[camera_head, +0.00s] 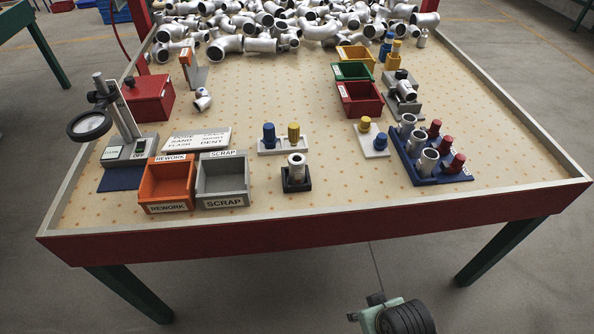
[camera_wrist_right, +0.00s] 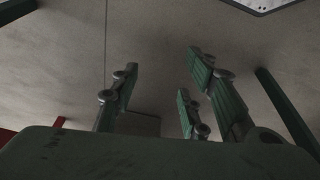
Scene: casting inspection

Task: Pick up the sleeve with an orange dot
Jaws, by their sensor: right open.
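Several grey metal sleeves stand on the table. Three stand in a blue rack (camera_head: 451,178) at the right: a rear sleeve (camera_head: 407,125), a middle sleeve (camera_head: 417,143) and a front sleeve (camera_head: 427,162). Another sleeve (camera_head: 296,168) stands upright in a black holder (camera_head: 297,186) near the front edge. I cannot make out an orange dot on any of them. My right gripper shows at the bottom of the head view, in front of the table and apart from everything. In the right wrist view its green fingers (camera_wrist_right: 160,85) are spread and empty. My left gripper is not in view.
An orange rework bin (camera_head: 166,207) and grey scrap bin (camera_head: 222,203) stand front left, beside a magnifier (camera_head: 90,125). Red (camera_head: 361,112), green (camera_head: 352,79) and yellow bins stand back right. Pipe fittings (camera_head: 260,45) heap at the back. The table's raised red front edge (camera_head: 320,217) faces me.

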